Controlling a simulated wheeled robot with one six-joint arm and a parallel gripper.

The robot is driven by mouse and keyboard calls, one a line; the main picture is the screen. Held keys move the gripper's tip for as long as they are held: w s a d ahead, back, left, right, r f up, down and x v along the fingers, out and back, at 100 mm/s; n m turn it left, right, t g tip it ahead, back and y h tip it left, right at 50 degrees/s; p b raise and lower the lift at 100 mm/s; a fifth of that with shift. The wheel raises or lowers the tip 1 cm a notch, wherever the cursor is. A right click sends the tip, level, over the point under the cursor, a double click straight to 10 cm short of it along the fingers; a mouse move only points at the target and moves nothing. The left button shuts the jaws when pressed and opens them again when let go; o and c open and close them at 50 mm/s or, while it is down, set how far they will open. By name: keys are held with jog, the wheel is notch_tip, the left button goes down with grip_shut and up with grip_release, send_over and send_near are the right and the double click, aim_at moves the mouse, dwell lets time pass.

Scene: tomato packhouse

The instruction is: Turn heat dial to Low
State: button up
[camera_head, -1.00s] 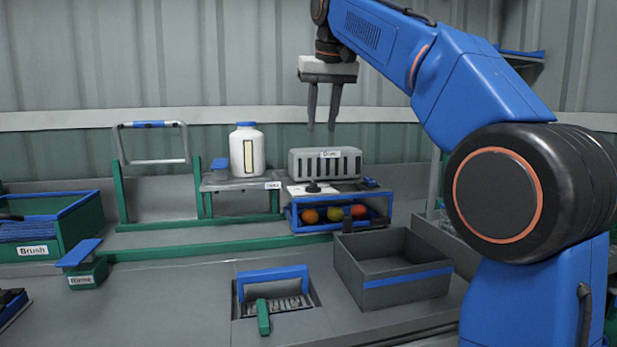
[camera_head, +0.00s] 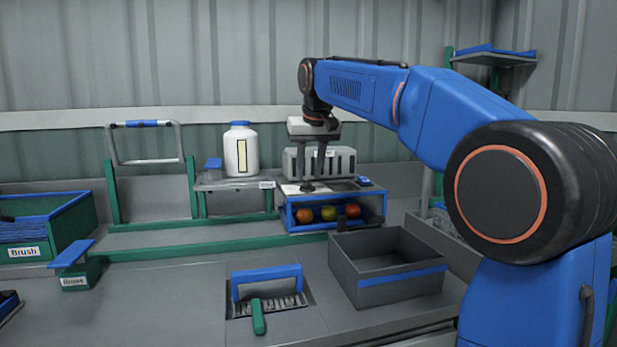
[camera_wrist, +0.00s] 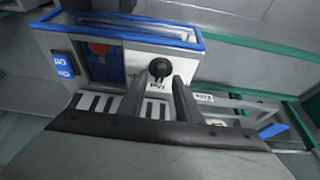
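The heat dial, a black knob (camera_wrist: 159,67), sits on the white top panel (camera_wrist: 163,58) of a blue-framed unit (camera_head: 289,213). In the wrist view it lies between and just beyond the tips of my gripper (camera_wrist: 160,76). The fingers are apart and hold nothing that I can see; whether they touch the knob I cannot tell. In the head view my gripper (camera_head: 314,184) points down over the unit, its fingers hiding much of the knob. Which mark the dial points at is too small to read.
A grey slotted box (camera_head: 345,160) stands right behind the dial. Several tomatoes (camera_head: 328,213) sit inside the unit. A white jar (camera_head: 241,150) stands left on a shelf.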

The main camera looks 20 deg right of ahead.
jog(key=shift+x, duration=1.2)
jog(key=shift+c, duration=0.7)
grip_shut()
jog(key=shift+n, duration=0.4)
jog(key=n, duration=0.2)
jog(key=n+y, duration=0.2)
jog(key=n, duration=0.1)
jog(key=shift+w+d+n+g, duration=0.1)
jog(key=shift+d+n+g, duration=0.2)
jog(key=shift+d, duration=0.05)
jog(key=n+g+y, duration=0.1)
jog(key=n, duration=0.4)
jog(key=shift+w+d+g+y, duration=0.15)
jog(key=shift+g+y, duration=0.25)
jog(key=shift+n, duration=0.4)
